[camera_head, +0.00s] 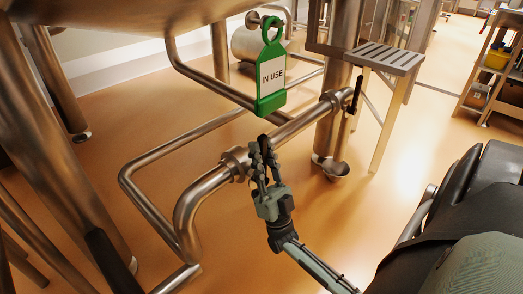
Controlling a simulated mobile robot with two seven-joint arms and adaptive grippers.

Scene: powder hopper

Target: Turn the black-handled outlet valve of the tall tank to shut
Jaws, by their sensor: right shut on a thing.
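The outlet valve (237,162) is a steel fitting in the thick pipe that runs below the tall tank. My right gripper (262,152) comes in from the lower right, with its dark fingers pointing up beside this fitting. It is shut on the black handle (262,139), of which only a small part shows between and above the fingertips. The fingers hide most of the handle, so its exact angle is hard to read. My left gripper is not in view.
A second black handle (357,92) sits at the pipe's far right end. A green IN USE tag (271,75) hangs above the pipe. Steel legs (55,130) and a thinner bent pipe (150,205) stand left. A slatted step (385,58) and shelf (488,75) are behind.

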